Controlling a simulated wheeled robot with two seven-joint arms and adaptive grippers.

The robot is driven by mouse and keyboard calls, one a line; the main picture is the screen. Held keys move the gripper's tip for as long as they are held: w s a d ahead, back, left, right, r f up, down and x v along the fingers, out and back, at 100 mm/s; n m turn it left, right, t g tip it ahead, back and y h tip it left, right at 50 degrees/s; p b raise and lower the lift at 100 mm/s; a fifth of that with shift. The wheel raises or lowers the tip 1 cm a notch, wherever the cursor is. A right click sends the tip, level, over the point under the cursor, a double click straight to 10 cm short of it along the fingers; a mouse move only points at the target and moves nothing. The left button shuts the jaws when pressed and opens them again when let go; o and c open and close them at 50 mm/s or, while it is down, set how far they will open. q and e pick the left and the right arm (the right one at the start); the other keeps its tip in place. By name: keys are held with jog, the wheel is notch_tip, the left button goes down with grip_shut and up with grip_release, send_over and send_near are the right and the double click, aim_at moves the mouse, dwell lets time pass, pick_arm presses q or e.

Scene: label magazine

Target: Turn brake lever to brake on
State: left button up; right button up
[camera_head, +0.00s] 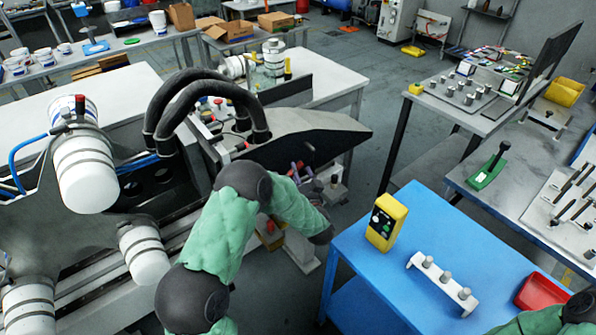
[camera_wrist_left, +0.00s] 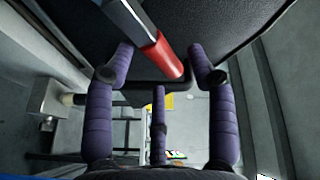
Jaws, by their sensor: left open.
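A lever with a red grip (camera_wrist_left: 165,57) and a bare metal shaft, which looks like the brake lever, shows in the left wrist view. It slants down from the top left, and its red end lies between the purple fingers. My left gripper (camera_wrist_left: 160,65) is open around the red grip, with a finger on each side and a third below; I cannot tell whether any touches it. In the head view my left gripper (camera_head: 302,172) is beside the dark machine cover (camera_head: 310,133), and the lever cannot be made out there. My right gripper is out of view.
Black hoses (camera_head: 205,92) arch over the machine, close to my left arm. A blue table (camera_head: 430,225) at the right holds a yellow control box (camera_head: 386,221), a white rack (camera_head: 441,283) and a red tray (camera_head: 543,293). Grey floor lies open behind the machine.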

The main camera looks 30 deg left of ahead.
pick_arm(q)
jog(key=shift+x, duration=1.3)
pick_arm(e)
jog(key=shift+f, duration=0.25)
pick_arm(q)
jog(key=shift+c, duration=0.2)
